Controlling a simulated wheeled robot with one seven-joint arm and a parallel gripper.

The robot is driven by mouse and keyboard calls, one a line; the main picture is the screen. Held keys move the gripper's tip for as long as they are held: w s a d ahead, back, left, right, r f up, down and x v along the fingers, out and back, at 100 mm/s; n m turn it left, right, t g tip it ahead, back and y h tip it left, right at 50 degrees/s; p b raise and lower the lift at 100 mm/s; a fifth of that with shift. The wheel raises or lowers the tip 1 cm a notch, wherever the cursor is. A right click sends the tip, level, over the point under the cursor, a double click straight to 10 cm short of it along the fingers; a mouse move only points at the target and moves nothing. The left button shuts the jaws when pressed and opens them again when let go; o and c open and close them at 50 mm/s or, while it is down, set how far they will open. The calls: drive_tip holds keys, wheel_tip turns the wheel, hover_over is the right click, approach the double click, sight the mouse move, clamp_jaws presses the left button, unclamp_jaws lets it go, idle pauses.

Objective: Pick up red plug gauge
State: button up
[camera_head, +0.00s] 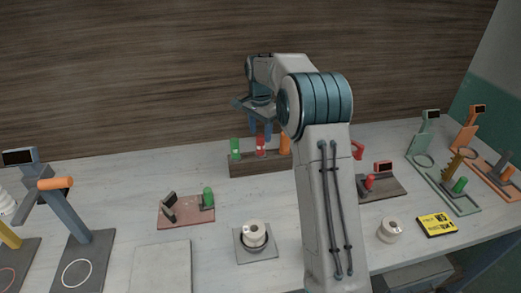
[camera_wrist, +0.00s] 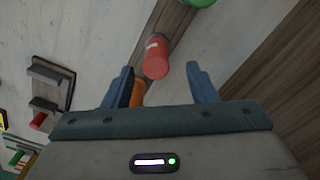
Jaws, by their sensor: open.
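The red plug gauge (camera_head: 260,145) stands upright in a dark wooden rack at the back of the table, between a green gauge (camera_head: 235,148) and an orange gauge (camera_head: 284,144). In the wrist view the red plug gauge (camera_wrist: 156,58) lies ahead of my gripper, between the lines of its two fingers. My gripper (camera_wrist: 165,86) is open and empty, with a finger on each side of the red gauge's near end. In the head view my gripper (camera_head: 260,124) is above the rack, with its fingers near the gauge tops. Contact cannot be told.
The wooden rack (camera_head: 258,168) stands before a dark wood wall. In front are a red-brown stand (camera_head: 180,216), a tape roll on a grey plate (camera_head: 254,236) and another roll (camera_head: 389,231). Several gauge stands are at both sides. Orange and green gauges flank closely.

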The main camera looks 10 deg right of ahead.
sight(261, 146)
drive_tip(key=shift+s+f+p, duration=0.15)
drive_tip(key=shift+f+p, duration=0.15)
drive_tip(key=shift+f, duration=1.4)
drive_tip(key=shift+s+f+p, duration=0.1)
drive_tip(key=shift+f+p, duration=0.15)
drive_tip(key=shift+f, duration=1.45)
drive_tip(key=c, duration=1)
drive_tip(key=shift+o, duration=0.2)
drive_tip(key=shift+r, duration=0.1)
